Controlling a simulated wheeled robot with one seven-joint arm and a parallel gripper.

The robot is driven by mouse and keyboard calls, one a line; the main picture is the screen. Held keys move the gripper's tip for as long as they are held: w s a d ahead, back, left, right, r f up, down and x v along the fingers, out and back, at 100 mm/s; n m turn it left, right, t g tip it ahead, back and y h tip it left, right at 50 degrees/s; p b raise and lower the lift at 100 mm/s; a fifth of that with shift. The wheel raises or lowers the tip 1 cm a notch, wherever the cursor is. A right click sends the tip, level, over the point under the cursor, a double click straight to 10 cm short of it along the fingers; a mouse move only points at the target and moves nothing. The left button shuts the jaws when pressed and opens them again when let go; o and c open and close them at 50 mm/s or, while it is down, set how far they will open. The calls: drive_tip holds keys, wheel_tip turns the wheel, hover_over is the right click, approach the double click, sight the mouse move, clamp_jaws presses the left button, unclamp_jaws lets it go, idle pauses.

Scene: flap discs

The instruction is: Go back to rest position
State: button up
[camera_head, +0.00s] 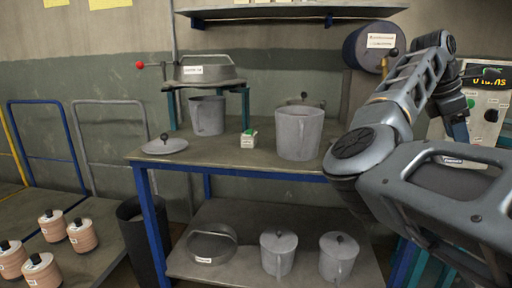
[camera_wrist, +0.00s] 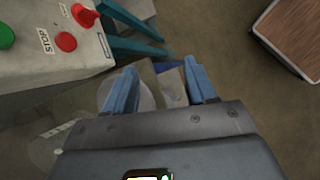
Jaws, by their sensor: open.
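My gripper (camera_wrist: 161,80) shows in the wrist view with its two blue fingers apart and nothing between them. It points down over the floor, beside a control box (camera_wrist: 60,60) with a red knob, a red stop button and a green button. In the head view my arm fills the right side, reaching up and then bending down in front of the same control box (camera_head: 485,115). A grey pot (camera_head: 298,132) stands on the bench near my arm, apart from it.
The workbench (camera_head: 235,163) also holds a second pot (camera_head: 207,116), a lid (camera_head: 164,146) and a small box (camera_head: 249,139). Lidded pots (camera_head: 278,255) stand on the lower shelf. Several flap-disc stacks (camera_head: 82,236) sit at left. Brown-topped furniture (camera_wrist: 295,35) is at the wrist view's upper right.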

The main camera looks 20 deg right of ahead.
drive_tip(key=s+f+n+g+h, duration=0.4)
drive_tip(key=s+n+g+h, duration=0.35)
drive_tip(key=s+h, duration=0.65)
drive_tip(key=s+a+f+m+t+y, duration=0.2)
drive_tip(key=a+f+m+t+y, duration=0.2)
drive_tip(key=a+m+t, duration=0.6)
drive_tip(key=s+a+f+m+t+y, duration=0.2)
drive_tip(key=a+f+m+t+y, duration=0.25)
drive_tip(key=a+m+t, duration=0.5)
drive_tip(key=s+a+f+m+t+y, duration=0.3)
drive_tip(key=a+f+m+t, duration=0.3)
drive_tip(key=a+t, duration=0.55)
drive_tip(key=s+a+f+n+g+y, duration=0.35)
drive_tip(key=s+a, duration=0.25)
drive_tip(key=s, duration=0.2)
drive_tip(key=s+a+f+n+g+y, duration=0.25)
drive_tip(key=s+a+n+y, duration=0.2)
drive_tip(key=s+a, duration=0.25)
wheel_tip(320, 180, up, 15)
drive_tip(key=p, duration=1.4)
drive_tip(key=shift+s+n, duration=0.2)
drive_tip(key=shift+n, duration=0.2)
